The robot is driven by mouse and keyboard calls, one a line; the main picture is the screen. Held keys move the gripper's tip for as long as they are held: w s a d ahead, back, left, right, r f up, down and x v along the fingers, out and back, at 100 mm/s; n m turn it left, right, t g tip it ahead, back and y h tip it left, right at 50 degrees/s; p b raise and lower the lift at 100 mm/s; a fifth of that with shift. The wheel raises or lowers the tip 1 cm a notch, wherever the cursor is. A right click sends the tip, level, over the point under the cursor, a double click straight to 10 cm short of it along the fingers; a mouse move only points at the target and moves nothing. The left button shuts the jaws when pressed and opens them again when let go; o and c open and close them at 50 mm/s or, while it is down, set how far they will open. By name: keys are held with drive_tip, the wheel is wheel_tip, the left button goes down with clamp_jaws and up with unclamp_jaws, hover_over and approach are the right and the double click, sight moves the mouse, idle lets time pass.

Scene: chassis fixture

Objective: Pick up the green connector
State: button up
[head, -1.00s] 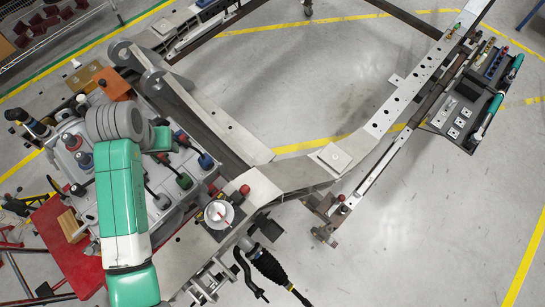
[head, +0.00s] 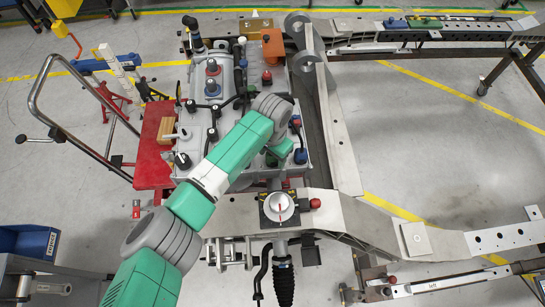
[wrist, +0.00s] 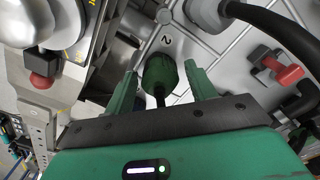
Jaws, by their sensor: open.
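The green connector (wrist: 160,76) is a dark green, ribbed plug on a dark cable. In the wrist view it lies between the two green fingers of my gripper (wrist: 160,82). My gripper is open, with a finger on each side and a visible gap to each. The plug is near the grey housing (wrist: 203,55), just below a printed "2"; I cannot tell whether it touches the housing. In the head view my gripper (head: 283,150) is over the right side of the housing (head: 228,100), and my arm hides much of that area.
A black cable (wrist: 280,25) and a red lever (wrist: 289,74) are at the right in the wrist view. A red knob (wrist: 42,81) is at the left. In the head view, a silver dome with a red mark (head: 279,206) and a metal frame rail (head: 335,125) are close by.

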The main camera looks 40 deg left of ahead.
drive_tip(key=shift+f, duration=0.15)
drive_tip(key=shift+c, duration=0.3)
clamp_jaws()
wheel_tip(320, 180, up, 10)
drive_tip(key=shift+r+p, duration=0.1)
drive_tip(key=shift+p, duration=0.75)
